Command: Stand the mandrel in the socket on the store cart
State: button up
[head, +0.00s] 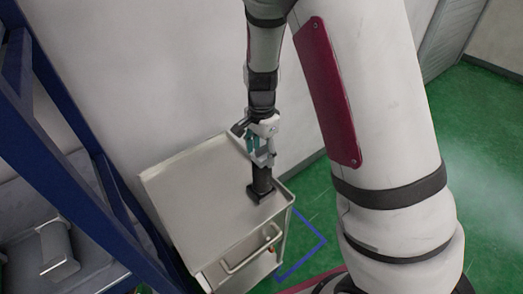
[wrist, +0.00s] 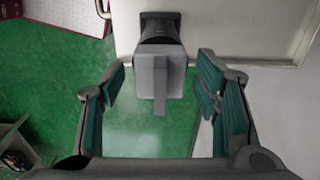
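The store cart (head: 200,185) is a pale metal cart with a rimmed top. The socket (head: 253,195), with a dark square base, sits near the right edge of its top. The dark mandrel (head: 262,178) stands upright there, apparently in the socket; their join is not clear. In the wrist view the mandrel's grey block-like end with a narrow tab (wrist: 159,78) points toward me, with the dark base (wrist: 160,22) beyond. My gripper (head: 262,150) is just above the mandrel. In the wrist view my gripper (wrist: 163,100) is open, its teal pads spread apart on both sides, with gaps to the mandrel.
A drawer handle (head: 250,250) is on the cart's front. A blue rack (head: 60,150) stands at the left and a pale wall rises behind the cart. The cart top left of the socket is bare. Green floor (head: 480,150) lies to the right.

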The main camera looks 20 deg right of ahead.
notch_tip(320, 180, up, 12)
jog(key=s+r+n+t, duration=0.2)
jog(key=s+r+n, duration=0.5)
jog(key=s, duration=0.4)
jog(key=s+r+n+t, duration=0.3)
jog(key=s+r+n, duration=0.4)
jog(key=s, duration=0.3)
jog(key=shift+s+r+t, duration=0.15)
jog(key=shift+s+t, duration=0.15)
jog(key=shift+s, duration=0.1)
